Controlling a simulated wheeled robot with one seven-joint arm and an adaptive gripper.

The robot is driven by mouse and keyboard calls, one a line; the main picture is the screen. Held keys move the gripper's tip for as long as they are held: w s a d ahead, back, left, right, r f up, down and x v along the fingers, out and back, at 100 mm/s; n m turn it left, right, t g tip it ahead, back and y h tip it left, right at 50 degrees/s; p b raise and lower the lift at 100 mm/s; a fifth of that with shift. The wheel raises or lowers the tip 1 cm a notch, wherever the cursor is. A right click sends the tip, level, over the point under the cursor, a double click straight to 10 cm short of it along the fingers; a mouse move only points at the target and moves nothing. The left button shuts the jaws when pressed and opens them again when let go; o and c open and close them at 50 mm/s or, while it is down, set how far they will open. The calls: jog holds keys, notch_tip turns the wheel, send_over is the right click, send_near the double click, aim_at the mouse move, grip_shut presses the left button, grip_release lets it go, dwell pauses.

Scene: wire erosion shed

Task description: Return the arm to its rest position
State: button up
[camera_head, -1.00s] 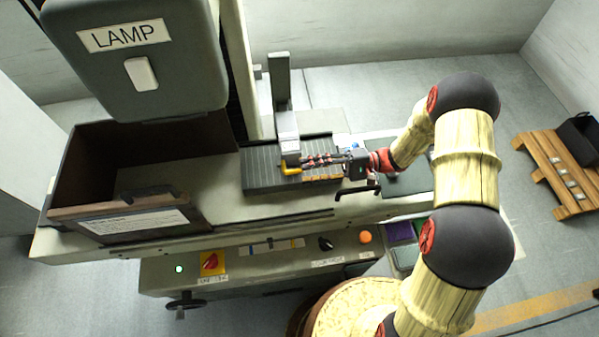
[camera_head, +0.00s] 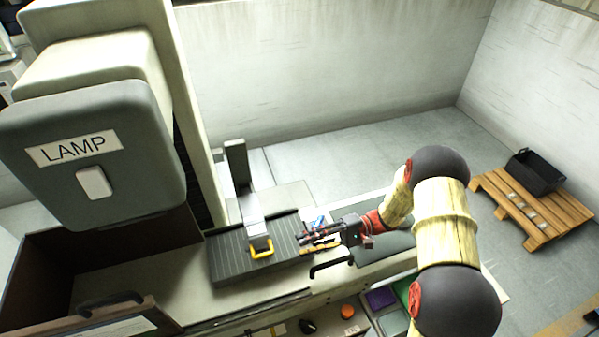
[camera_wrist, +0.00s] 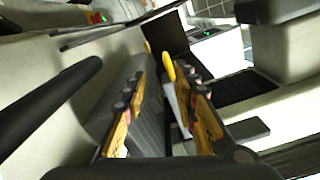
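My arm reaches in from the right of the head view, bent at its dark joints. My gripper (camera_head: 303,241) is just above the right part of the grey slotted table (camera_head: 225,262). In the wrist view its two fingers (camera_wrist: 163,88) stand apart with nothing held between them. A yellow handle (camera_head: 262,249) sits at the near end of a grey clamp arm (camera_head: 250,215), left of my fingertips with a gap. The handle also shows beyond the fingers in the wrist view (camera_wrist: 168,68).
The lamp housing (camera_head: 98,150) stands at the left, above a brown bin (camera_head: 150,240). A black handle (camera_head: 331,263) juts out below my gripper. A pallet (camera_head: 535,207) with a black crate (camera_head: 535,172) lies at the right. Floor toward the back wall is clear.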

jog(key=shift+r, duration=0.1)
jog(key=s+d+r+t+h+b, duration=0.2)
jog(key=s+d+r+t+h, duration=0.3)
jog(key=s+r+h, duration=0.3)
jog(key=s+d+r+n+t+h+b, duration=0.1)
jog(key=s+d+r+t+h+b, duration=0.2)
jog(key=r, duration=1)
jog(key=s+d+t+h, duration=0.2)
jog(key=s+d+h, duration=0.2)
jog(key=s+h, duration=0.2)
jog(key=shift+s+r, duration=0.15)
jog(key=shift+s, duration=0.5)
